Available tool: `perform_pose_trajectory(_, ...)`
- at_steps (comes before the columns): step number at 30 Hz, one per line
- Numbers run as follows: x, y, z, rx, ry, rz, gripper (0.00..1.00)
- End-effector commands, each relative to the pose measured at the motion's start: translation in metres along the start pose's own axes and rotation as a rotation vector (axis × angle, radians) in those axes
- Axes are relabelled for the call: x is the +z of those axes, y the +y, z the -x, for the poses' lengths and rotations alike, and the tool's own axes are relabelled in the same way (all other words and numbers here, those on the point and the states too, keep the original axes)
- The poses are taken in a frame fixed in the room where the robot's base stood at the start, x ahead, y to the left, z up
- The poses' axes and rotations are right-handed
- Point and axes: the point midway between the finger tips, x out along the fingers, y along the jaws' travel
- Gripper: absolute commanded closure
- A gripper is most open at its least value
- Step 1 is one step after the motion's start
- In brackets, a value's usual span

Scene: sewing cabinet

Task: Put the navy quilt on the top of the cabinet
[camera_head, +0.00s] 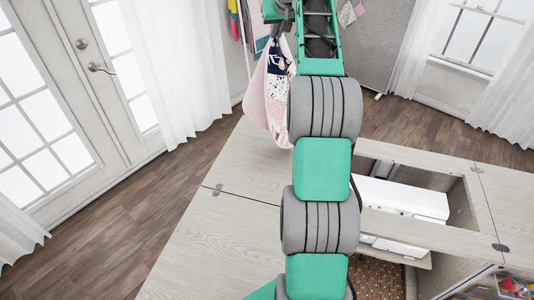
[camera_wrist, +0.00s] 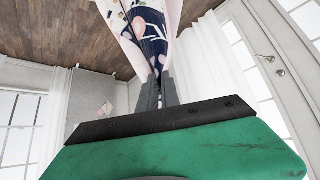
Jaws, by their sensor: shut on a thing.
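The navy quilt (camera_head: 279,82), patterned in navy, white and pink, hangs in folds beside my arm in the head view, above the far part of the cabinet top. In the wrist view the quilt (camera_wrist: 150,32) runs out from between the fingertips. My gripper (camera_wrist: 158,88) is shut on it. The cabinet (camera_head: 215,243) has a pale wood top, with bare panels at the left and far left. My arm hides the middle of the top. I cannot tell whether the quilt's lower edge touches the cabinet.
A white sewing machine (camera_head: 401,198) sits in the open well right of my arm. Small coloured items (camera_head: 513,286) lie in a compartment at lower right. Glazed doors (camera_head: 95,65) and a white curtain (camera_head: 178,65) stand at left. A grey board (camera_head: 375,50) stands behind.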

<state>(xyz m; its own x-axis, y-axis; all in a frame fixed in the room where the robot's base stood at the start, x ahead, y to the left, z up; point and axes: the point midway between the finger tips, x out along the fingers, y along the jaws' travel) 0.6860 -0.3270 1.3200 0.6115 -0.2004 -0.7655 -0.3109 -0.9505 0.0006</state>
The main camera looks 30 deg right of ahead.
Motion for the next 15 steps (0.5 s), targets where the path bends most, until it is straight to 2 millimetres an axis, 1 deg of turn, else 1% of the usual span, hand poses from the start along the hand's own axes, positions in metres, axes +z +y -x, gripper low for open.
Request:
perform_pose_trajectory(2,0.011,0.001,-0.013,0.001,0.002,-0.001,1.00)
perform_pose_trajectory(4,0.016,0.002,-0.018,0.002,0.003,-0.002,1.00)
perform_pose_trajectory(7,0.018,0.003,-0.021,0.003,0.003,-0.003,1.00)
perform_pose_trajectory(15,0.017,0.004,-0.020,0.003,0.002,-0.003,1.00)
